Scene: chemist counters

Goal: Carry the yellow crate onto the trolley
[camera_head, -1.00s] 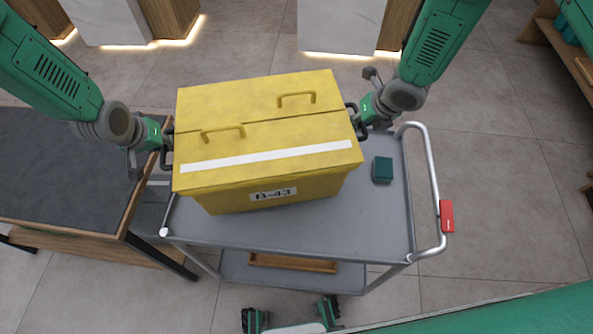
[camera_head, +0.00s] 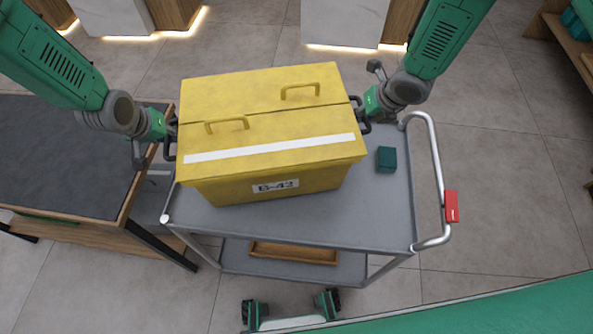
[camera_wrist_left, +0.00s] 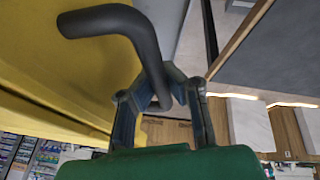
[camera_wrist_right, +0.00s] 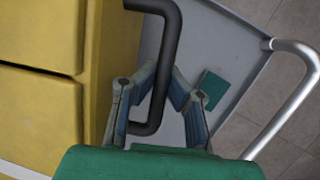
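The yellow crate (camera_head: 270,165) has a white stripe, two yellow lid handles and a label on its front. It is over the grey trolley (camera_head: 390,215), whose top deck shows in front and to the right. I cannot tell whether its base touches the deck. My left gripper (camera_head: 170,135) is at the crate's left side; in the left wrist view its fingers (camera_wrist_left: 160,95) close around the dark side handle (camera_wrist_left: 115,20). My right gripper (camera_head: 362,112) is at the right side; in the right wrist view its fingers (camera_wrist_right: 155,95) are around the other dark handle (camera_wrist_right: 170,40).
A small green box (camera_head: 386,160) lies on the trolley deck, right of the crate. The trolley has a rail with a red block (camera_head: 451,206) at right and a brown tray (camera_head: 293,253) on its lower shelf. A dark-topped table (camera_head: 60,160) stands close on the left.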

